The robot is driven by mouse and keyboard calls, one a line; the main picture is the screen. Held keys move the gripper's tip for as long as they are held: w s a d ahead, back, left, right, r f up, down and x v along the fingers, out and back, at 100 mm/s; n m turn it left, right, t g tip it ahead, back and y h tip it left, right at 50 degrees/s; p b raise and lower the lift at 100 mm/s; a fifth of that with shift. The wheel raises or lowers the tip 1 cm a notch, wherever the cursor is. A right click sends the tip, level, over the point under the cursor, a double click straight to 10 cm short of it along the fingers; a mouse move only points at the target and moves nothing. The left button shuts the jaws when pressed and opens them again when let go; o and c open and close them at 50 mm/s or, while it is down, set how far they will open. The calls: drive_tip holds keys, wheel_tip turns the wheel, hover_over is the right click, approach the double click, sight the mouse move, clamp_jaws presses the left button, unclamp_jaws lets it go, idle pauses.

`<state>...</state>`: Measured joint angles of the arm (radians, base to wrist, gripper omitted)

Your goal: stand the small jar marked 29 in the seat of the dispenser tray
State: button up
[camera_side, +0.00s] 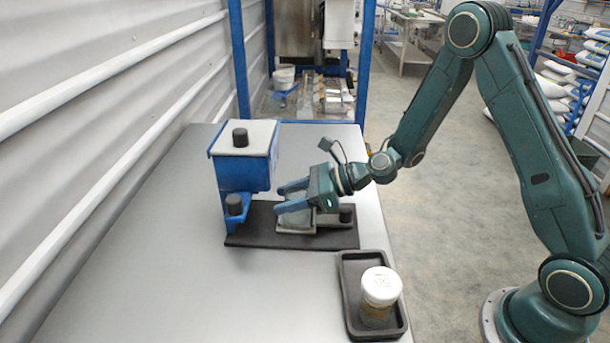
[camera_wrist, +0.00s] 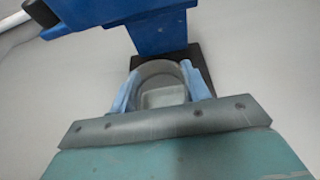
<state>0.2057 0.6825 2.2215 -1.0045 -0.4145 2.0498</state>
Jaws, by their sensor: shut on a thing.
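My gripper (camera_side: 280,198) is shut on a small clear jar (camera_side: 296,203), with one finger on each side of it. The held jar is upright or nearly so and is low over the small grey dispenser tray (camera_side: 297,227); I cannot tell whether its base touches the seat. In the wrist view the jar's round rim (camera_wrist: 157,66) shows between the blue fingers, open at the top, with a pale square shape seen through it. No number on it can be read. The fingers hide part of the jar and the seat.
The blue dispenser (camera_side: 240,170) with a grey lid and black knobs stands just left of my gripper on a dark base plate (camera_side: 245,238). A white-lidded jar (camera_side: 381,288), its mark seemingly 50, stands in a black tray (camera_side: 350,275) at the front right. The table's left is clear.

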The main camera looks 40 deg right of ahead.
drive_tip(key=shift+f, duration=0.15)
drive_tip(key=o, duration=1.1)
drive_tip(key=shift+o, duration=0.2)
drive_tip(key=shift+r, duration=0.2)
drive_tip(key=v, duration=1.2)
